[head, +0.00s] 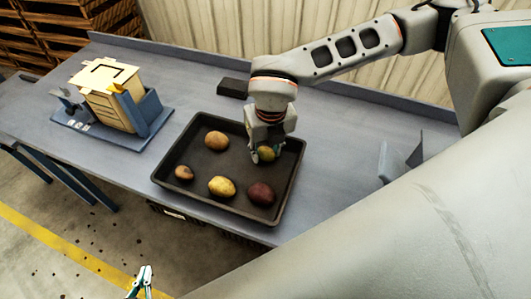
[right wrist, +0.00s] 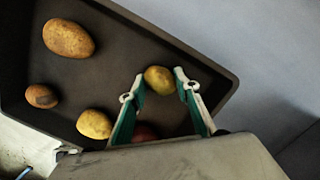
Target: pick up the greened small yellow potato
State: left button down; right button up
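The greened small yellow potato (head: 267,154) lies in the dark tray (head: 208,118), toward its right side. It also shows in the right wrist view (right wrist: 159,79), yellow with a green tint. My right gripper (head: 266,157) is lowered over it from above. In the right wrist view, the fingers of my right gripper (right wrist: 159,76) stand on either side of the potato, open, with narrow gaps; I cannot tell whether either finger touches it. My left gripper (head: 141,280) is at the bottom of the head view, away from the table, open and empty.
The tray also holds a brown potato (head: 216,140), a small brown potato with a dark patch (head: 184,173), a yellow potato (head: 222,186) and a dark red potato (head: 261,193). A dark block (head: 234,88) lies behind the tray.

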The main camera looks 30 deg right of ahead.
notch_tip(320, 180, up, 20)
jog(key=b, duration=0.1)
jog(key=n+g+y, duration=0.1)
jog(key=n+g, duration=0.2)
jog(key=n, duration=2.6)
send_near(266, 148)
jog(key=f+n, duration=0.1)
jog(key=n, duration=0.2)
jog(key=d+n, duration=0.1)
jog(key=n, duration=0.1)
jog(key=w+f+n, duration=0.1)
jog(key=n, duration=0.2)
jog(key=shift+d+f+n+g+h, duration=0.3)
jog(key=shift+h, duration=0.1)
